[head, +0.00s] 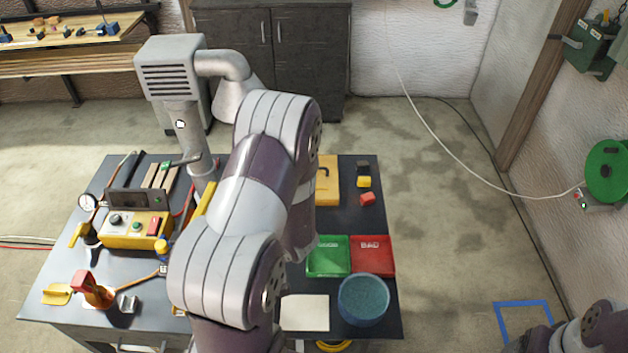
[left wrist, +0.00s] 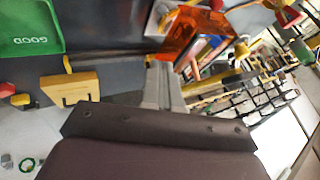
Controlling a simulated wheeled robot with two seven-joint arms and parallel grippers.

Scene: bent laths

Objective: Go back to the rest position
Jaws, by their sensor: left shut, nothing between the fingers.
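My left arm rises large through the middle of the head view and hides its own gripper there. In the left wrist view my left gripper (left wrist: 162,66) is shut with nothing between its fingers, in front of an orange see-through panel (left wrist: 186,40). A few wooden laths (head: 160,176) lie at the back left of the dark workbench (head: 348,218). The green GOOD tray (head: 328,262) and the red BAD tray (head: 372,258) sit side by side at its right. Part of my right arm shows at the bottom right of the head view; its gripper is out of view.
A yellow control box (head: 136,230) stands at the bench's left, near a grey extraction hood (head: 170,68). A blue round tub (head: 363,300) and a white sheet (head: 305,313) are at the front right.

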